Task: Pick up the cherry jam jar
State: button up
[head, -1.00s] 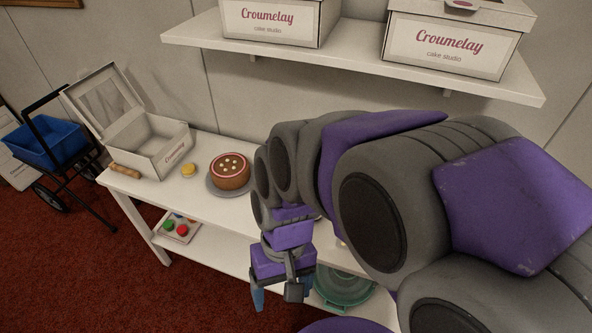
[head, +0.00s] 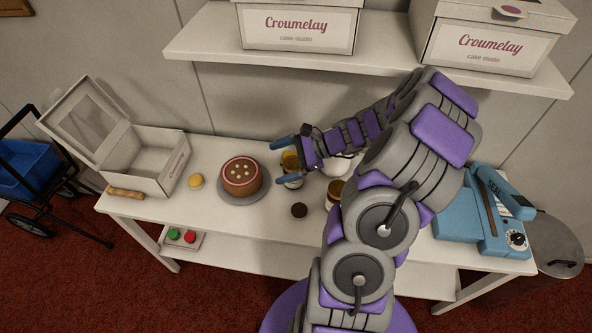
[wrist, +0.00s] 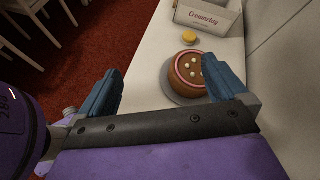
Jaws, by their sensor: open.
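Two small jars stand on the white table near my gripper in the head view. The other jar (head: 332,198) is amber and partly covered by my arm. I cannot tell which one is cherry jam. My gripper (head: 282,160) points left over the table, with its blue fingers apart beside the first jar. I cannot tell its height relative to that jar. In the wrist view my gripper (wrist: 164,88) is open, with no jar visible between the fingers.
A chocolate cake (head: 241,177) on a grey turntable stands left of my gripper, with a yellow macaron (head: 196,182) and an open cake box (head: 150,160) farther left. A dark round cookie (head: 299,210) lies in front. A blue sealer (head: 485,215) stands right. A shelf (head: 385,68) overhangs.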

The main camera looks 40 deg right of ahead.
jog(key=s+d+f+m+t+h+p, duration=0.1)
jog(key=s+d+f+m+t+h, duration=0.15)
jog(key=d+f+m, duration=0.35)
jog(key=m+t+h, duration=0.2)
jog(key=m, duration=0.2)
send_near(289, 163)
jog(key=s+d, duration=0.2)
jog(key=d, duration=0.1)
jog(key=shift+n, duration=0.3)
jog(key=b+x, duration=0.1)
jog(key=x, duration=0.3)
jog(key=a+b+x, duration=0.1)
jog(key=x, duration=0.3)
jog(key=shift+s+r, duration=0.1)
jog(key=shift+r, duration=0.15)
jog(key=shift+w+d+f, duration=0.15)
jog(key=shift+w+f, duration=0.25)
jog(key=shift+w, duration=0.2)
jog(key=b+x, duration=0.1)
jog(key=x, duration=0.3)
jog(key=shift+a+f+b, duration=0.2)
jog(key=shift+a+b, duration=0.2)
jog(key=shift+a, duration=0.05)
jog(key=shift+w+a, duration=0.15)
jog(key=shift+a, duration=0.05)
jog(key=shift+d, duration=0.15)
jog(key=shift+c, duration=0.2)
